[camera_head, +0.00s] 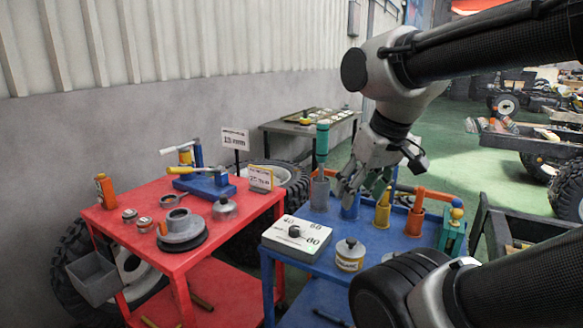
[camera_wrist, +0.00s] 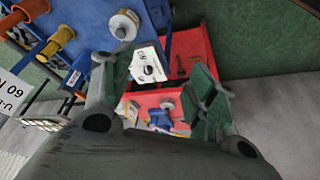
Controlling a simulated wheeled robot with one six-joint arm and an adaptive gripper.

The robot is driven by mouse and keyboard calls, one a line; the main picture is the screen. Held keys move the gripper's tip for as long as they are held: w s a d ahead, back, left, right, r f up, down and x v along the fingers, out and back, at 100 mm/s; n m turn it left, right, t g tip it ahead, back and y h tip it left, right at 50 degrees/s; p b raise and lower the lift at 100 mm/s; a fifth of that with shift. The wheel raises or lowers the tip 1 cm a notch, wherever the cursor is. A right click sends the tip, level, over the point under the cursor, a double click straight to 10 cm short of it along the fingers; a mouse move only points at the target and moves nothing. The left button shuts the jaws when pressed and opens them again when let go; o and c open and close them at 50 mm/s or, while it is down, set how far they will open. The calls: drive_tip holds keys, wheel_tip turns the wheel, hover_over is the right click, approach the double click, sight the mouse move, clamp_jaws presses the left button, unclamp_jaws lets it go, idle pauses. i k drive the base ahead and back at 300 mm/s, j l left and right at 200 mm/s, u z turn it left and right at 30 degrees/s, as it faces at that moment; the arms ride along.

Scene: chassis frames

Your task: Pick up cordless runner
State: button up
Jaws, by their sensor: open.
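I cannot tell for certain which item is the cordless runner. The blue cart (camera_head: 285,262) holds several coloured cups at its back. A green-handled tool (camera_head: 321,143) stands upright in a grey cup (camera_head: 319,192). Beside it are a blue cup (camera_head: 350,208), a yellow cup (camera_head: 382,212) and an orange cup (camera_head: 414,222). A teal piece (camera_head: 451,238) with a yellow ball above it is at the right end. My gripper (camera_head: 361,190) is open and points down over the blue cup's area, partly hiding it. In the wrist view the fingers (camera_wrist: 160,82) are spread with nothing seen gripped.
A white dial box (camera_head: 297,236) and a lidded can (camera_head: 350,255) stand at the blue cart's front. A red cart (camera_head: 150,205) on the left carries a blue vise (camera_head: 205,184) and round metal parts. Signs (camera_head: 235,138) stand behind it. Tyres and a dark table are further back.

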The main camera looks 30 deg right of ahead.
sight(322, 138)
drive_tip(key=k+l+z, duration=0.15)
drive_tip(key=k+z, duration=0.35)
drive_tip(key=k, duration=0.15)
drive_tip(key=i+j+z, duration=0.15)
drive_tip(key=z, duration=0.2)
drive_tip(key=i+j+z, duration=0.15)
drive_tip(key=j+z, duration=0.15)
drive_tip(key=i+j+z, duration=0.1)
drive_tip(key=j+z, duration=0.25)
drive_tip(key=i+j, duration=0.1)
drive_tip(key=j, duration=0.25)
drive_tip(key=i+j, duration=0.15)
drive_tip(key=j, duration=0.2)
drive_tip(key=i+j, duration=0.1)
drive_tip(key=j, duration=0.25)
drive_tip(key=i+j, duration=0.1)
drive_tip(key=j, duration=0.25)
drive_tip(key=i+j, duration=0.1)
drive_tip(key=j, duration=0.25)
